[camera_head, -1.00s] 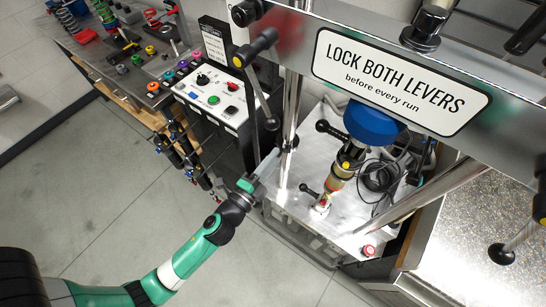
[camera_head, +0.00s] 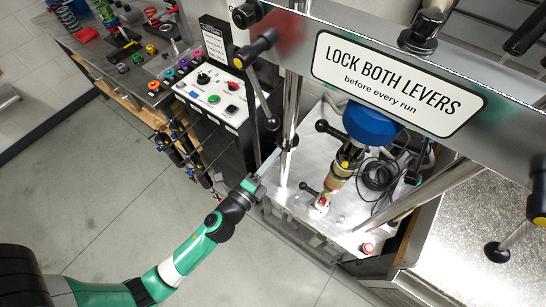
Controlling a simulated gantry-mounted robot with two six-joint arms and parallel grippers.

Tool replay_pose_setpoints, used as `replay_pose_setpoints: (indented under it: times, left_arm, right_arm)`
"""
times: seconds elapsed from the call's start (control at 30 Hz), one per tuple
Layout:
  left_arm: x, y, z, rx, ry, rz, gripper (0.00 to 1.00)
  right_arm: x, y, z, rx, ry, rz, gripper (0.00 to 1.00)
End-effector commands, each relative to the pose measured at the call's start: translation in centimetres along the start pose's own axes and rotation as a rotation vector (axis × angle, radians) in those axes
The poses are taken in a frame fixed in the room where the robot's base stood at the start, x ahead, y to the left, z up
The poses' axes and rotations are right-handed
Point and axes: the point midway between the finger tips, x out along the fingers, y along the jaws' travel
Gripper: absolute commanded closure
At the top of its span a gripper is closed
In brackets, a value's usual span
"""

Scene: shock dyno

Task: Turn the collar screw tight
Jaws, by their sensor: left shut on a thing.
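My left arm comes in from the lower left, and its gripper (camera_head: 266,166) is at the front left column of the dyno. The fingers point up and right at a small dark collar (camera_head: 288,146) around the bright column (camera_head: 291,110). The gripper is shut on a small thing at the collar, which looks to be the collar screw. The screw itself is hidden by the fingers and too small to make out. My right gripper is not in view.
A crossbeam with a "LOCK BOTH LEVERS" sign (camera_head: 398,84) spans the top right. A black-knobbed lever (camera_head: 263,97) hangs close above my gripper. A control box (camera_head: 212,92) is to the left. The floor is clear.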

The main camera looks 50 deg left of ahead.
Motion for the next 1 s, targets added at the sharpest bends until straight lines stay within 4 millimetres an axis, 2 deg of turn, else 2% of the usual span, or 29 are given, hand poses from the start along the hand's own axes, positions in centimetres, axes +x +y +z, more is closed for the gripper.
replay_pose_setpoints:
  times: [0.1, 0.13, 0.27, 0.57, 0.67, 0.77, 1.0]
  left_arm:
    - [0.0, -0.1, 0.0, -0.001, 0.001, -0.002, 1.00]
    - [0.0, -0.1, 0.0, -0.001, 0.001, -0.002, 0.68]
    - [0.0, -0.1, 0.0, -0.002, 0.000, -0.001, 0.44]
    - [-0.1, 0.0, 0.0, -0.002, 0.000, 0.000, 0.43]
    - [-0.9, 0.2, -0.1, -0.001, 0.001, 0.002, 0.43]
    - [-2.6, 0.3, -0.1, -0.002, 0.001, 0.002, 0.43]
    - [-8.3, 0.6, -0.2, -0.001, 0.004, 0.001, 0.43]
  right_arm:
    - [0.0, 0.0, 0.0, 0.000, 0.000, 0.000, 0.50]
    - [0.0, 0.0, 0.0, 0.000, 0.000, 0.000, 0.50]
    - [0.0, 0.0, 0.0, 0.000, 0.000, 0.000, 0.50]
    - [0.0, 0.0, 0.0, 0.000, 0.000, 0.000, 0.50]
    - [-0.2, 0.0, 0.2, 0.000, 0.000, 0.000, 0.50]
    - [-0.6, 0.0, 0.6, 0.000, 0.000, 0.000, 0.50]
    - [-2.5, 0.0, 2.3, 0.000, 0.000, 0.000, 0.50]
